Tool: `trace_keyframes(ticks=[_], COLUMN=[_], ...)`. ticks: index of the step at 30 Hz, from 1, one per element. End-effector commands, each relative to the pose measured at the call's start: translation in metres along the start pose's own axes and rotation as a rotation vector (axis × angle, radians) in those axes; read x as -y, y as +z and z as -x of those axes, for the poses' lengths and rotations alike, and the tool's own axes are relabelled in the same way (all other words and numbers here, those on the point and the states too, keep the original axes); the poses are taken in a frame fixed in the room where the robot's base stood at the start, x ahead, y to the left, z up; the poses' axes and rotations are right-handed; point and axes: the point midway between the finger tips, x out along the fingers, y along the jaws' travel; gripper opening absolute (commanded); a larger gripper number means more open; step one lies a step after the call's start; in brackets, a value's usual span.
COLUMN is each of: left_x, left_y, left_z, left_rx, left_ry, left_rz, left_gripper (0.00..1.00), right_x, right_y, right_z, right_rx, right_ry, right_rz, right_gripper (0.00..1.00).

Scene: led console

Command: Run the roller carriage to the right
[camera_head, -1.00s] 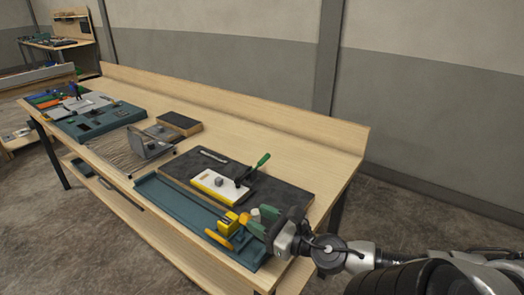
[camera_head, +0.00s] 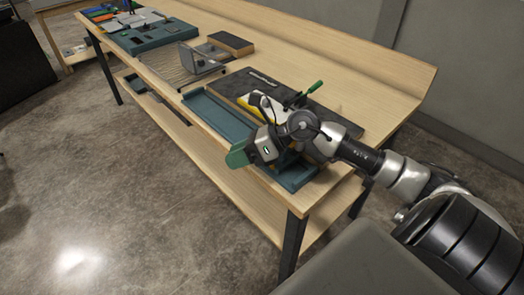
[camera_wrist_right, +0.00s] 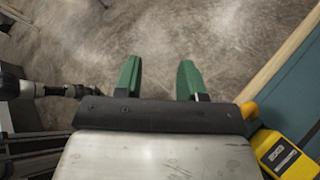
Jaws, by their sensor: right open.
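The yellow roller carriage (camera_wrist_right: 287,155) shows at the lower right of the right wrist view, beside the gripper, with an orange knob (camera_wrist_right: 249,109). My right gripper (camera_head: 239,155) is out over the front edge of the bench. Its green fingers (camera_wrist_right: 160,78) are apart with only floor between them, so it is open, empty and clear of the carriage. My left gripper is not in view.
Behind the tray lies a dark board (camera_head: 322,115) with a green-handled clamp (camera_head: 305,93). A grey bracket (camera_head: 200,60) and a teal console (camera_head: 152,36) stand farther left on the bench (camera_head: 375,95). Floor (camera_head: 120,190) is open in front.

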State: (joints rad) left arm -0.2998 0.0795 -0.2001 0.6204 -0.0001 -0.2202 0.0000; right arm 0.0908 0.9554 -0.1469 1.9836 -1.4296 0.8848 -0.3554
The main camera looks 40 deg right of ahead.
Motion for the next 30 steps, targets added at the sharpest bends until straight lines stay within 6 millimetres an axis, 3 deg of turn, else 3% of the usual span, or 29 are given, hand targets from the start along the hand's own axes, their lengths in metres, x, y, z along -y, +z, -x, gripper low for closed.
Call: trace_keyframes(ticks=[5,12,18,23,30], left_x=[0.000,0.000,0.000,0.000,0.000], left_y=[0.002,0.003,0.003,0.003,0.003], left_z=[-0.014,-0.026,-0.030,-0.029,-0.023], left_rx=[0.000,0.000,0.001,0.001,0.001], left_ry=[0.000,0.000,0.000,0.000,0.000], left_rz=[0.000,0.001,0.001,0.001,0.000], left_gripper=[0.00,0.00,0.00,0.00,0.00], right_x=[0.021,0.048,0.054,0.056,0.065], right_y=[0.012,0.035,0.049,0.044,0.012], right_z=[0.006,0.058,0.093,0.095,0.070], right_rx=[-0.329,-0.679,-0.792,-0.811,-0.814], right_ry=[-0.051,-0.332,-0.508,-0.538,-0.533], right_rz=[-0.132,-0.372,-0.500,-0.524,-0.523], right_gripper=[0.40,0.40,0.40,0.40,0.40])
